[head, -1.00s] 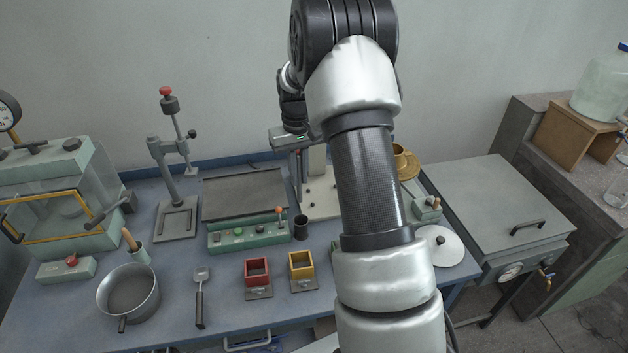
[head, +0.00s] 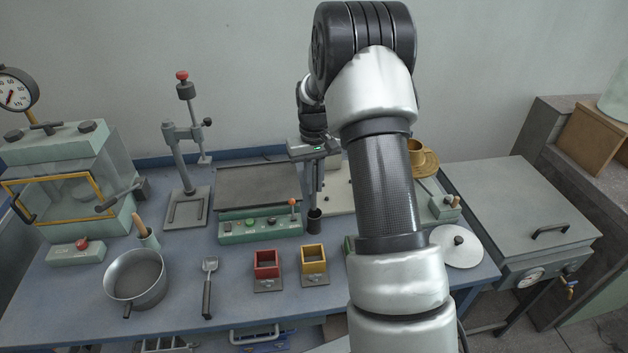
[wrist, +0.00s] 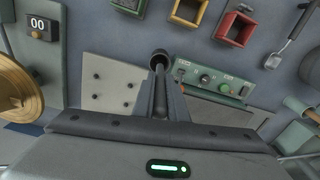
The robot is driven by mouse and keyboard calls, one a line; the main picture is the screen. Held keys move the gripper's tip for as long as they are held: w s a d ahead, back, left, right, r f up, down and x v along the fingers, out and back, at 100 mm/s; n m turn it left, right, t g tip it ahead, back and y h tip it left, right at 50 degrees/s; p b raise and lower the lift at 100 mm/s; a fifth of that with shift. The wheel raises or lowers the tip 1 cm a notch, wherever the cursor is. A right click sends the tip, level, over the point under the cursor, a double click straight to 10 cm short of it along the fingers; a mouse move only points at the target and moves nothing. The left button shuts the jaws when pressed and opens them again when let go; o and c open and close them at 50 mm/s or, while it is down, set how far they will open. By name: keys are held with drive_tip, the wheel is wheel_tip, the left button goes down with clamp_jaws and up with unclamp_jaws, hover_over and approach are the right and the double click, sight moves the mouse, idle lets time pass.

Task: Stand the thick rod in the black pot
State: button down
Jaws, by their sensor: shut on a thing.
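The black pot (head: 314,224) is a small dark cup standing upright on the blue bench, right of the green control box. My gripper (head: 313,184) is above it, pointing down and shut on the thick rod (head: 314,205). The rod is a narrow grey shape whose lower end meets the pot's rim; I cannot tell whether it is inside.
The control box with a lever (head: 260,229) stands close left of the pot. Red (head: 266,264) and yellow (head: 314,261) square holders are in front. A saucepan (head: 135,278) and spatula (head: 208,287) lie left.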

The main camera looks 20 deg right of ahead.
sight(314, 198)
drive_tip(key=shift+f+b, duration=1.55)
drive_tip(key=shift+f, duration=1.2)
drive_tip(key=c, duration=1.7)
unclamp_jaws()
drive_tip(key=shift+r, duration=0.1)
wheel_tip(314, 198, up, 17)
drive_tip(key=shift+r+p, duration=0.15)
drive_tip(key=shift+p, duration=0.15)
